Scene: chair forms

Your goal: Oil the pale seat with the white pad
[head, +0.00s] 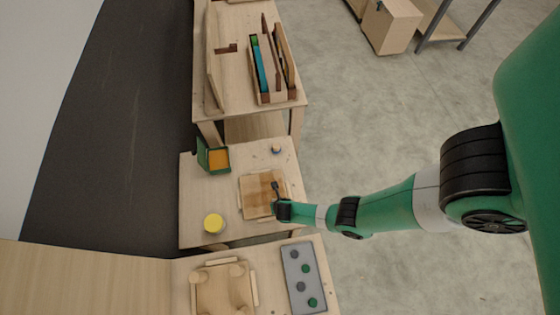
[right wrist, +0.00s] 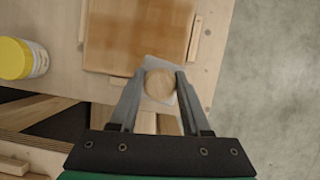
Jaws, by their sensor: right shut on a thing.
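The wooden seat (head: 256,183) lies on the middle table. It is pale in parts with darker brown patches, and it fills the top of the right wrist view (right wrist: 130,35). My right gripper (head: 277,188) is over the seat's right side in the head view. It is shut on the round wooden knob (right wrist: 160,85) of the white pad (right wrist: 153,62). The pad shows as a pale rim around the knob, at the seat's lower edge in the wrist view. Whether it touches the seat I cannot tell. My left gripper is not in view.
A yellow-lidded tub (head: 214,223) and a green box with an orange inside (head: 217,158) stand left of the seat. A small round item (head: 276,149) is behind it. Thin wooden strips border the seat. A grey tray (head: 297,272) with several knobs lies on the front table.

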